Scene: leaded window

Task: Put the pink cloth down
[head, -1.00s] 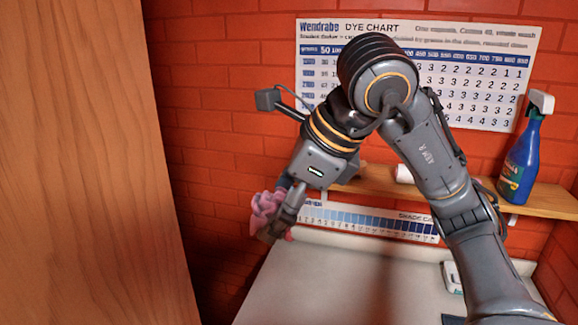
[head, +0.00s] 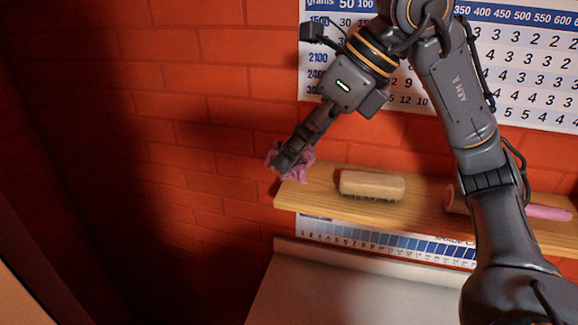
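The pink cloth (head: 302,165) is a crumpled bundle at the left end of the wooden shelf in the head view. My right gripper (head: 284,164) is around it, with its fingers closed on the cloth and partly covering it. The cloth overlaps the shelf's left end in the picture; I cannot tell whether it touches the wood. My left gripper is not in view.
The wooden shelf (head: 425,210) holds a brush (head: 371,186) near the cloth and a pink-ended roll (head: 548,212) farther right. A pale worktop (head: 330,292) lies below, with a shade card (head: 385,240) behind it. A dye chart (head: 535,70) hangs above.

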